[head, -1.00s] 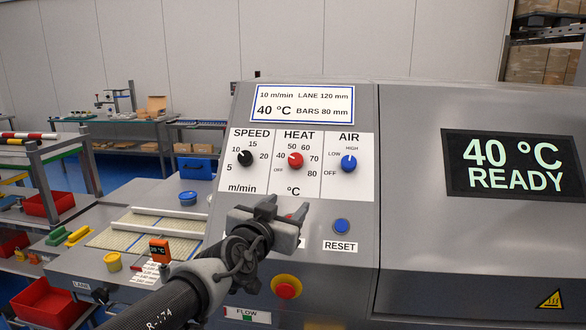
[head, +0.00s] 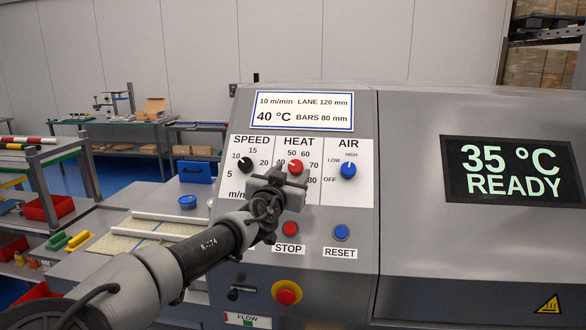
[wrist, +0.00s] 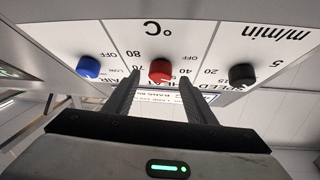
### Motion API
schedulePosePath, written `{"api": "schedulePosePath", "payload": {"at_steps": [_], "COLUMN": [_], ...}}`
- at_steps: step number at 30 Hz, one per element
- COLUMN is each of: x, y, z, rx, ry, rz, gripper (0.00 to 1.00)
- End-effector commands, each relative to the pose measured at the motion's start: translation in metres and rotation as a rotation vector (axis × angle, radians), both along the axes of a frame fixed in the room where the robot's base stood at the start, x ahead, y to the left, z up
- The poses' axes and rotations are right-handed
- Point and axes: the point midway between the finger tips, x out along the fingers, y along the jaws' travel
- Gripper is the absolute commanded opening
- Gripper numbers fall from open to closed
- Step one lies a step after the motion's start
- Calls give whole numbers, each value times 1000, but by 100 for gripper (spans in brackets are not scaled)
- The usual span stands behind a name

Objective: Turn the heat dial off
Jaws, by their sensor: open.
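The red heat dial (head: 294,167) is in the middle of the control panel, under the word HEAT. The printed scale around it is partly hidden by my gripper, including the OFF mark in the head view. I cannot clearly read its pointer. My gripper (head: 286,177) is open in front of the panel, just below the dial. In the wrist view the red dial (wrist: 160,71) appears between the tips of my spread fingers (wrist: 159,80), with a gap on each side. The display (head: 512,170) on the right reads 35 °C READY.
The black speed dial (head: 245,164) is left of the heat dial and the blue air dial (head: 348,170) is right. Below are a red stop button (head: 290,229), a blue reset button (head: 341,232) and a large red button (head: 287,292). A carrier bench (head: 150,215) stands left.

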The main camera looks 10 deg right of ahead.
Motion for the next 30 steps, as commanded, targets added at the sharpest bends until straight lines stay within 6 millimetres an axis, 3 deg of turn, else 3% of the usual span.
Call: {"api": "schedulePosePath", "payload": {"at_steps": [6,16,23,30], "x": [20,23,22,22], "y": [-9,-10,-10,-11], "z": [1,0,0,-1], "rx": [-2,-1,-1,-10], "ry": [1,0,0,4], "rz": [-1,0,0,10], "gripper": [50,50,12,9]}}
